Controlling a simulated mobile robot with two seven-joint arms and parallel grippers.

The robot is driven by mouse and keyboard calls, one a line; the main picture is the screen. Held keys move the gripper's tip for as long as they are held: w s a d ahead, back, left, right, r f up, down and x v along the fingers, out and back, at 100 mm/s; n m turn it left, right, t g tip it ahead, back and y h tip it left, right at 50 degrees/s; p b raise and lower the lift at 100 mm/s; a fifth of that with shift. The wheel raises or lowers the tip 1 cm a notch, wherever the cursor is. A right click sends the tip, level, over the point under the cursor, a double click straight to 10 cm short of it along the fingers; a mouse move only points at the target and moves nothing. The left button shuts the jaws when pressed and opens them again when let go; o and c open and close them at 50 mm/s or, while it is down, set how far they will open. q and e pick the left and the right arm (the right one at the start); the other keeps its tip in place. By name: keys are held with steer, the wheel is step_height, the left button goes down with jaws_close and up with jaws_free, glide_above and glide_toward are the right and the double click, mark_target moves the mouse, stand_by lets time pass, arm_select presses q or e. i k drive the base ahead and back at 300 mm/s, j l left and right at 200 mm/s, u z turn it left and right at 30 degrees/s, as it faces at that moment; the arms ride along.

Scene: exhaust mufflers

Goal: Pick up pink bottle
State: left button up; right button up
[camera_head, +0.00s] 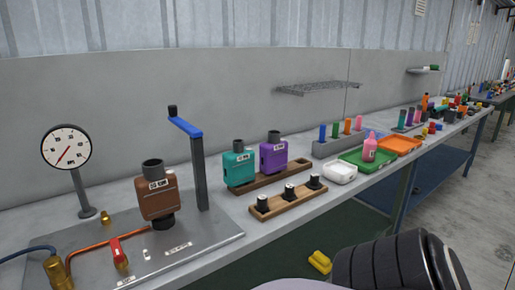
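Neither of my grippers shows in the head view, so nothing is seen touching the bottle.
An orange tray (400,145) lies right of the bottle, a white container (340,171) to its left. A grey rack (338,143) with colored tubes stands behind. Teal (238,169) and purple (273,157) mufflers, a wooden strip (264,213) and a gauge (66,148) are further left.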

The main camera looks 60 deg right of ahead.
mark_target(369, 146)
steer(key=z, duration=2.9)
steer(key=i+l+u, duration=0.1)
steer(key=u, duration=0.45)
steer(key=i+l+u, duration=0.35)
steer(key=l+u, duration=0.15)
steer(key=l, duration=0.2)
steer(key=i+l+u, duration=0.1)
steer(key=l, duration=0.25)
steer(key=i+l, duration=0.15)
steer(key=l, duration=0.25)
steer(key=i+l+u, duration=0.15)
steer(key=l, duration=0.6)
steer(key=i+u, duration=0.05)
